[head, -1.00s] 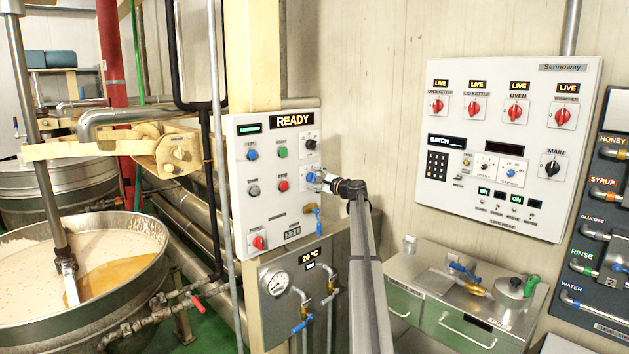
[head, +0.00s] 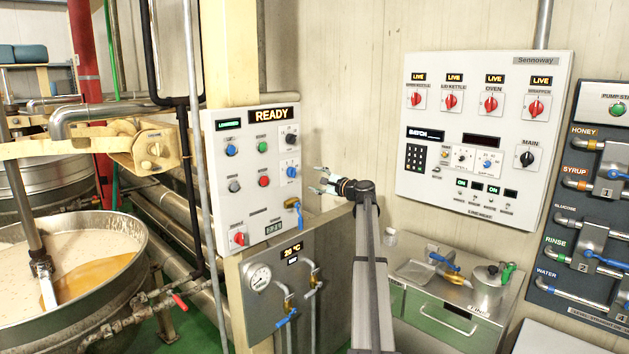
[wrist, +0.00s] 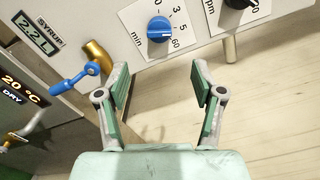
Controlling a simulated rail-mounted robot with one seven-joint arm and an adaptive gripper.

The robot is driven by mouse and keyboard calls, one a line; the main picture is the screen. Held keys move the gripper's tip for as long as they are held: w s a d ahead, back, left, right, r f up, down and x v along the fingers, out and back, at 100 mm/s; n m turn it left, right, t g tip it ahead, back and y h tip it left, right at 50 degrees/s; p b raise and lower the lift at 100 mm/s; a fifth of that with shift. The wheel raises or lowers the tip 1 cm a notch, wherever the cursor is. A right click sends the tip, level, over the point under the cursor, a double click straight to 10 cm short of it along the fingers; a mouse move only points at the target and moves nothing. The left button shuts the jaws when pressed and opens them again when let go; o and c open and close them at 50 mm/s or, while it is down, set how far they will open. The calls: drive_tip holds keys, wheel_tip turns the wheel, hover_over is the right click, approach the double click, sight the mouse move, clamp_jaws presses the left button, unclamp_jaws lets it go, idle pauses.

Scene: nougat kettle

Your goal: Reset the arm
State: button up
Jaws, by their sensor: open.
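My gripper (head: 322,182) is open and empty in the head view, held at the end of my arm just right of the READY control panel (head: 222,178). In the wrist view its two fingers (wrist: 163,92) stand apart with nothing between them. Beyond the fingertips is a blue knob (wrist: 159,29) on a dial marked in minutes, on the panel's lower edge. It is apart from the fingers. In the head view the blue knob (head: 291,172) sits on the right side of the panel.
A blue-handled brass syrup tap (wrist: 78,78) is left of the fingers. The gauge panel (head: 258,278) is below. A kettle (head: 60,270) stands left, a breaker panel (head: 480,140) right, and a steel counter (head: 455,300) lower right. Bare wall lies right of the control panel.

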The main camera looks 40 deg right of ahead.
idle(0.3)
